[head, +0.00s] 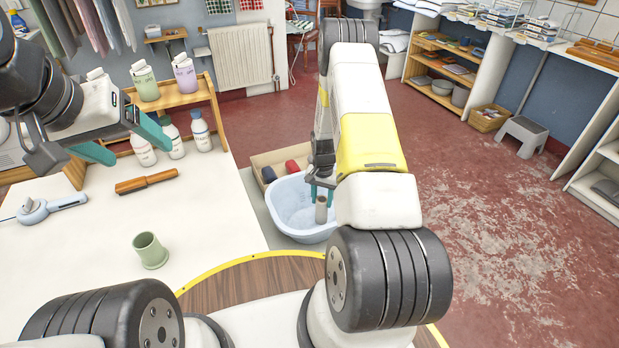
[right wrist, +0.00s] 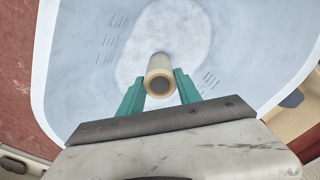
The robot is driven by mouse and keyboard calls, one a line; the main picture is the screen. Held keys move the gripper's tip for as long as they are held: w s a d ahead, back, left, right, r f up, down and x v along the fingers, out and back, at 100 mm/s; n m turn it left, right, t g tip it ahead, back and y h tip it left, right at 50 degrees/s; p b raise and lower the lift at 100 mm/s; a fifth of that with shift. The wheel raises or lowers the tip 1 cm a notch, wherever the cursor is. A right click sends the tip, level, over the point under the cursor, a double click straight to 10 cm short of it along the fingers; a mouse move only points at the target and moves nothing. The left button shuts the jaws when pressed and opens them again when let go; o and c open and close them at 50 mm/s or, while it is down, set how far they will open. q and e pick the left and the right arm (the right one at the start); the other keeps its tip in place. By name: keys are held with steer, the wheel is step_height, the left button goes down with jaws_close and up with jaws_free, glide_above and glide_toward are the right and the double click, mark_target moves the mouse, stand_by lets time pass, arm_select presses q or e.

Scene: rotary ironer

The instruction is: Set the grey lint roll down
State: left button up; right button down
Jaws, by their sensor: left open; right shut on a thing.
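The grey lint roll (head: 321,210) is a short tube held by my right gripper (head: 321,188) over the light blue basin (head: 292,233). In the right wrist view the roll (right wrist: 161,73) sits between the teal fingers of my right gripper (right wrist: 159,88), its round end facing the camera. The basin's pale inside (right wrist: 90,60) lies behind it. I cannot tell whether the roll touches the basin. My left gripper (head: 124,144) is open and empty above the back of the white table.
A wooden tray (head: 262,160) with red and dark blue items stands behind the basin. Floor at right is open.

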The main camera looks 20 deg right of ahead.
steer(key=c, duration=0.8)
jaws_free()
steer(key=shift+f, duration=0.1)
steer(key=shift+c, duration=0.2)
